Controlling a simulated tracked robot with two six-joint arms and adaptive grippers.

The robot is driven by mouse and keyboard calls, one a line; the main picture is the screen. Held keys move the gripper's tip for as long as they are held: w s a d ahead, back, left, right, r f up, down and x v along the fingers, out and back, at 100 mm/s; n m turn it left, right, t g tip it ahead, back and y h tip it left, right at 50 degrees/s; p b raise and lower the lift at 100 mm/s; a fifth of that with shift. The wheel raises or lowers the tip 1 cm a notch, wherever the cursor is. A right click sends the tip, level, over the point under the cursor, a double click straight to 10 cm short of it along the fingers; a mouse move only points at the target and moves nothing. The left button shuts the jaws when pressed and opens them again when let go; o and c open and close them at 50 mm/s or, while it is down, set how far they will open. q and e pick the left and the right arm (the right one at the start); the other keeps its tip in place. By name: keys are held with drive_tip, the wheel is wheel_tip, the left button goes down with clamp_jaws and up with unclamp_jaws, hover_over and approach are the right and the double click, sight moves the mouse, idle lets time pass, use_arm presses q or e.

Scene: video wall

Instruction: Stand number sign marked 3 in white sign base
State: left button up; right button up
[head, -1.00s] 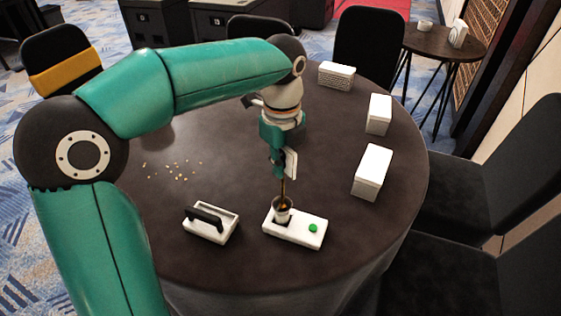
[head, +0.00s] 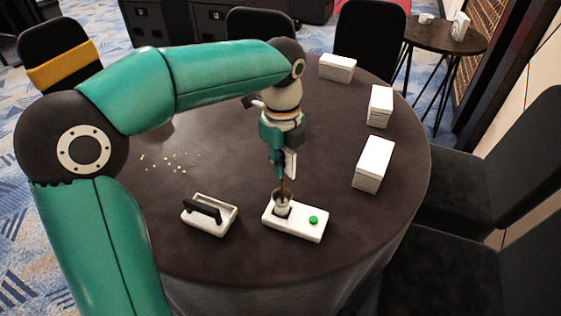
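A white rectangular base (head: 312,234) with a green button lies at the near middle of the table. A small light round cup or socket (head: 283,206) stands at its left end. My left gripper (head: 280,167) points down just above it. A thin brown stick (head: 283,188) runs from the gripper into the cup's mouth. A white panel (head: 291,163), seen nearly edge-on beside the fingers, looks like the sign; no number is readable. The gripper appears shut on this sign, though its fingertips are partly hidden. My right gripper is not in view.
A white caddy (head: 225,227) with a black handle lies left of the base. White boxes stand along the right (head: 372,165), (head: 380,107) and back (head: 337,67). Light crumbs (head: 172,163) lie at left. Dark chairs surround the round table (head: 330,130).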

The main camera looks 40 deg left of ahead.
use_arm(q)
drive_tip(key=o, duration=0.4)
wheel_tip(320, 180, up, 11)
drive_tip(key=shift+w+f, duration=0.1)
drive_tip(key=shift+r, duration=0.6)
idle(0.6)
